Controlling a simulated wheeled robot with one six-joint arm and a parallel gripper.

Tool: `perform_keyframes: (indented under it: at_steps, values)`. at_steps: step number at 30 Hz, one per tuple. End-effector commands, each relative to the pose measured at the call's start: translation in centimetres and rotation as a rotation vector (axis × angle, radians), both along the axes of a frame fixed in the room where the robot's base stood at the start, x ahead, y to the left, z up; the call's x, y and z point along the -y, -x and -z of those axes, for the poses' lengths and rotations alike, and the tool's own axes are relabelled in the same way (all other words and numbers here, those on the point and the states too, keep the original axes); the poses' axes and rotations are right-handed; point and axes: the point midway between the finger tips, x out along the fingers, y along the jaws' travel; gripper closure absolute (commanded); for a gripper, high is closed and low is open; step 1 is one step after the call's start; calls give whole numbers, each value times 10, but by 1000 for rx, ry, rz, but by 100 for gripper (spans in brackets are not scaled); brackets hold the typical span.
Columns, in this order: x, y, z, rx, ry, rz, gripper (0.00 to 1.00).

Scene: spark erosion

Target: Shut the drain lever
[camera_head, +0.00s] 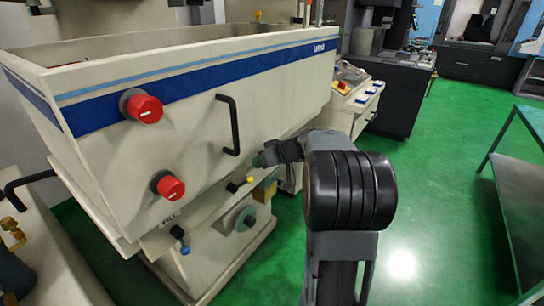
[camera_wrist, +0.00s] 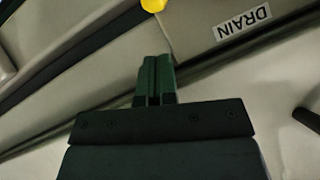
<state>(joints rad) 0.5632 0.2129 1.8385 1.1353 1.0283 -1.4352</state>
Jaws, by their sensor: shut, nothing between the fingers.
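A lever with a yellow knob (camera_head: 249,179) sticks out from the lower front of the cream machine tank. In the wrist view the yellow knob (camera_wrist: 153,4) is cut off at the top edge, and a white DRAIN label (camera_wrist: 242,22) is on the panel to its right. My gripper (camera_head: 259,160) is near the tank's lower front, just above and to the right of the yellow knob in the head view. In the wrist view its green fingers (camera_wrist: 157,65) are together and empty, pointing toward the knob with a gap between. Most of the lever's shaft is hidden in the wrist view.
A blue-knobbed lever (camera_head: 184,250) is lower left of the yellow one. Two red knobs (camera_head: 144,108) and a black vertical handle (camera_head: 230,124) stick out from the tank front. A round flanged port (camera_head: 245,219) is below. Open green floor (camera_head: 440,200) lies right.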

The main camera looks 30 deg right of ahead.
Motion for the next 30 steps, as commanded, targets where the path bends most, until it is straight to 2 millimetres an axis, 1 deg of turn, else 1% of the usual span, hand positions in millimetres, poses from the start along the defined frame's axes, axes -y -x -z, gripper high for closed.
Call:
perform_keyframes:
  at_steps: [1,3,10,15,25,30]
  values:
    - [-4,-2,6,-3,-4,-2,100]
    - [-7,-2,15,-3,-2,0,100]
    - [-13,-2,34,-1,-2,0,100]
    - [-15,-2,38,0,-1,-1,100]
    - [-15,-2,39,0,0,0,100]
    - [-8,-1,43,-9,-21,12,100]
